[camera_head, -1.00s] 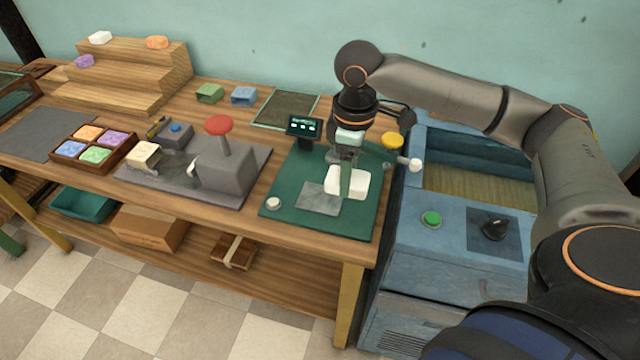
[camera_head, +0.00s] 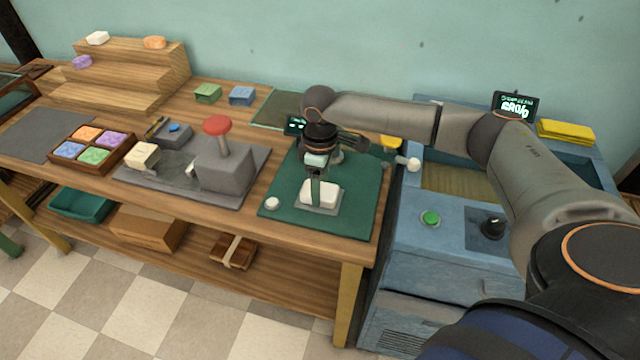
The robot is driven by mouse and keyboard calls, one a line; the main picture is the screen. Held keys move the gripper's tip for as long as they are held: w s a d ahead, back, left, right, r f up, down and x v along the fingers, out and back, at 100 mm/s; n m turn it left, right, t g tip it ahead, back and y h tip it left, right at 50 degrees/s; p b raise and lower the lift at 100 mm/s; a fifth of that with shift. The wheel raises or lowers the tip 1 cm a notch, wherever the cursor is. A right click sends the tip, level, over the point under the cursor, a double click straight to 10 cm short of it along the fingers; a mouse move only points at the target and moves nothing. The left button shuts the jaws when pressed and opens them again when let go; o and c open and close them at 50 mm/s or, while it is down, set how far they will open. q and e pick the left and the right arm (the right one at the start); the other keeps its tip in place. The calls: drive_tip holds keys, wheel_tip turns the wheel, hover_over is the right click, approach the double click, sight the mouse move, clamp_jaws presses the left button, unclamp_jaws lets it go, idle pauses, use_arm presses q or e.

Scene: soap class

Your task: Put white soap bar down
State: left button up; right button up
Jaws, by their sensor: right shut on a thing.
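The white soap bar (camera_head: 329,197) is at the grey square plate (camera_head: 316,209) on the green mat (camera_head: 365,208). My right gripper (camera_head: 316,193) points down from above and is shut on the soap bar. One finger covers part of the bar's front. The bar looks level and over the plate. I cannot tell whether its underside touches the plate. My left gripper is not in view.
A small white knob (camera_head: 272,203) is at the mat's front left corner. A grey press with a red knob (camera_head: 217,125) stands to the left. A blue machine (camera_head: 440,262) stands to the right. The mat's right side is clear.

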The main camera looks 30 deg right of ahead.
drive_tip(key=o, duration=1.4)
drive_tip(key=shift+f, duration=0.1)
drive_tip(key=shift+o, duration=0.2)
wheel_tip(320, 180, up, 12)
